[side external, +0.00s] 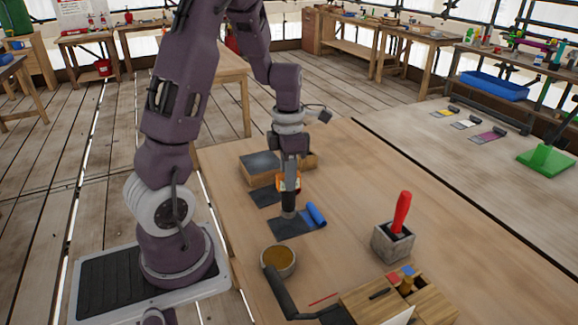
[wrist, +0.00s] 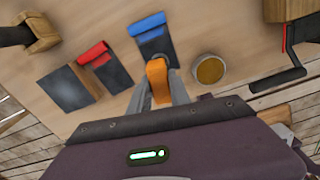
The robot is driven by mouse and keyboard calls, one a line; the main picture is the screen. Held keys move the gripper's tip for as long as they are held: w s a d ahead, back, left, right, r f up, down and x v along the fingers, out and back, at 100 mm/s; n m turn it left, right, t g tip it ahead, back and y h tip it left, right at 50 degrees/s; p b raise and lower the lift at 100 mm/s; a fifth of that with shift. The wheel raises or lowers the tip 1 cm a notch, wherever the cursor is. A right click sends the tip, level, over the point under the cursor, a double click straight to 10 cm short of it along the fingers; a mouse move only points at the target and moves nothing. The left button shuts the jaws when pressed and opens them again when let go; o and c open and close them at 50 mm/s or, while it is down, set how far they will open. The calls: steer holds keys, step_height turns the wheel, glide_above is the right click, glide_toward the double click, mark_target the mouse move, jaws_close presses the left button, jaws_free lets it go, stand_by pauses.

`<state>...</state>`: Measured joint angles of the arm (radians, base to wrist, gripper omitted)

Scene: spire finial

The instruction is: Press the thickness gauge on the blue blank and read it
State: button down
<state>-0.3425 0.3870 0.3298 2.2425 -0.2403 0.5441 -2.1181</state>
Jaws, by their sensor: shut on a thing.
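The blue blank (side external: 288,229) is a dark flat piece with a blue rolled edge (side external: 316,214), lying on the bench. It also shows in the wrist view (wrist: 156,46). My gripper (side external: 290,187) points straight down over it and is shut on the thickness gauge (side external: 282,183), which has an orange body. The gauge's orange top shows between the fingers in the wrist view (wrist: 157,78). Its dark lower end (side external: 288,206) stands upright and appears to meet the dark part of the blank, beside the blue roll. Exact contact cannot be told. No reading is legible.
A red-edged blank (wrist: 104,66) and a dark-topped wooden block (side external: 263,164) lie beside the blue blank. A round tin (side external: 291,262), a black crank handle (side external: 279,292), a grey block with a red-handled tool (side external: 392,244) and a wooden tray (side external: 436,306) stand nearby.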

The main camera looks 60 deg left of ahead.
mark_target(288, 195)
steer(key=shift+f+n, duration=0.3)
steer(key=shift+f, duration=1.65)
steer(key=c, duration=1.1)
jaws_free()
